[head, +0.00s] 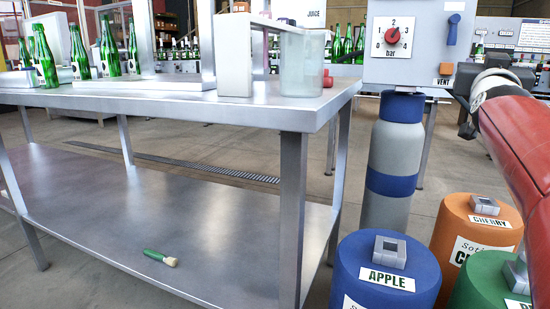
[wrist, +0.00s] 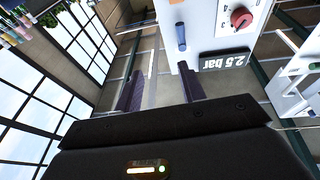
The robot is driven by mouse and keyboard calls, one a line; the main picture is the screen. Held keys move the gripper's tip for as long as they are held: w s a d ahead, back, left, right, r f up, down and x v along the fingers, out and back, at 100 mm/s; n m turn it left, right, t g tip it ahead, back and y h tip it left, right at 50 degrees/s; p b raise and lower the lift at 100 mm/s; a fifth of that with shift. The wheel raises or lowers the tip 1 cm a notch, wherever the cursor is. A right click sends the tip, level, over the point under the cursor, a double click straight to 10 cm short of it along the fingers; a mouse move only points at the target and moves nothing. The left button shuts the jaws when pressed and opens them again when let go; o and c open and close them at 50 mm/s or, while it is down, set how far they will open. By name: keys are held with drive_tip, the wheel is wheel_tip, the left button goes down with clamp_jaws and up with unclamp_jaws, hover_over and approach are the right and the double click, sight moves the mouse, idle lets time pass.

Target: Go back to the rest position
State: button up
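My gripper (wrist: 160,76) shows in the wrist view with its two dark fingers spread apart and nothing between them. Beyond the fingertips is a white panel with a red knob (wrist: 241,18), a blue lever (wrist: 181,37) and a dark "2.5 bar" display (wrist: 226,63). The fingers appear apart from the panel. In the head view, my red arm comes in from the right, and its dark end is right of the pressure panel (head: 383,62). The fingers cannot be made out there.
A steel table (head: 170,97) holds green bottles (head: 109,50), a grey stand and a translucent container (head: 304,62). A green-handled brush (head: 160,257) lies on its lower shelf. Blue (head: 388,270), orange (head: 478,232) and green drums stand below my arm, near a grey cylinder (head: 395,150).

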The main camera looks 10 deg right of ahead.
drive_tip(key=s+a+f+n+g+y, duration=0.2)
drive_tip(key=a+f+y, duration=0.3)
drive_tip(key=a+f, duration=0.55)
drive_tip(key=s+a+f+n+g+y, duration=0.25)
drive_tip(key=a+f+y, duration=0.25)
drive_tip(key=a+f, duration=0.6)
drive_tip(key=s+a+f+n+g+y, duration=0.1)
drive_tip(key=s+a+f+g, duration=0.3)
drive_tip(key=s+f, duration=0.5)
drive_tip(key=s+a+f+n+g+y, duration=0.1)
drive_tip(key=s+a+f+n+g, duration=0.15)
drive_tip(key=s+a+f, duration=0.55)
wheel_tip(320, 180, up, 9)
drive_tip(key=d+p, duration=0.2)
drive_tip(key=p, duration=1)
drive_tip(key=shift+w+d+r+m+g, duration=0.15)
drive_tip(key=shift+w+d+m+g, duration=0.15)
drive_tip(key=shift+w+d+g, duration=0.1)
